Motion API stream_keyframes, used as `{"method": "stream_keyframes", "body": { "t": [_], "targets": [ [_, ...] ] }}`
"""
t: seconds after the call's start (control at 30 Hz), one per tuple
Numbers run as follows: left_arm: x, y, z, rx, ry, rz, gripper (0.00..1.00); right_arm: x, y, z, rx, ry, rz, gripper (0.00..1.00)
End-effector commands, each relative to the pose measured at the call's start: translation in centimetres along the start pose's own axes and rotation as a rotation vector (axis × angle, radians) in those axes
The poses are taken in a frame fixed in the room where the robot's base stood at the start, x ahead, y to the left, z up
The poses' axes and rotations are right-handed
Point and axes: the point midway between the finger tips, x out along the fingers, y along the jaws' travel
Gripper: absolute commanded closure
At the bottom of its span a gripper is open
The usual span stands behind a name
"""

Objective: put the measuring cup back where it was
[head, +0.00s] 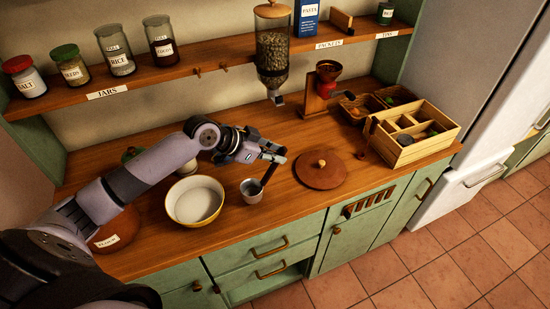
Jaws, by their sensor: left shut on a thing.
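The measuring cup (251,192) is a small grey cup with a dark handle that slants up to the right. My left gripper (273,157) is shut on the upper end of that handle. The cup is upright above the front part of the wooden counter, just right of a cream bowl (194,218). I cannot tell whether its bottom touches the counter. My right gripper is not in view.
A round wooden lid (320,171) with a knob lies right of the cup. Labelled jars (114,55) line the shelf. Counter behind the lid is clear.

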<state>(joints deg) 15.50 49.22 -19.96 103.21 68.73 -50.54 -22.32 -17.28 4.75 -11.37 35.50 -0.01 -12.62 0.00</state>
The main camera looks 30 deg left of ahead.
Motion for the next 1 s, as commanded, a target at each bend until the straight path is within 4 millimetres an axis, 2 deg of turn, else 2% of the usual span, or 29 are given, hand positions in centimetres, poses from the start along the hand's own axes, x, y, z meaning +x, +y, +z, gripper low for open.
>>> {"method": "stream_keyframes", "body": {
  "t": [0.17, 0.57, 0.6, 0.87, 1.0],
  "targets": [
    [1.4, 0.0, 1.6, -0.002, 0.0, 0.001, 1.0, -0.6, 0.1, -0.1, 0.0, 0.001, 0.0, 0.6],
    [1.8, 0.0, 2.1, 0.0, 0.0, 0.0, 1.0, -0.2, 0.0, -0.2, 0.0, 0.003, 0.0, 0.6],
    [1.7, 0.0, 2.0, 0.0, 0.0, 0.0, 0.81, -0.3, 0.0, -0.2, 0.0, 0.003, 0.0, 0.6],
    [1.6, 0.0, 2.0, -0.001, 0.0, 0.0, 0.64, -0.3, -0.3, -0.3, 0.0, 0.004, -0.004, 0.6],
    [1.6, 0.0, 2.0, -0.001, 0.0, 0.0, 0.64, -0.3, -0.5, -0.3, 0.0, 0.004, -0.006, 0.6]
  ]
}}
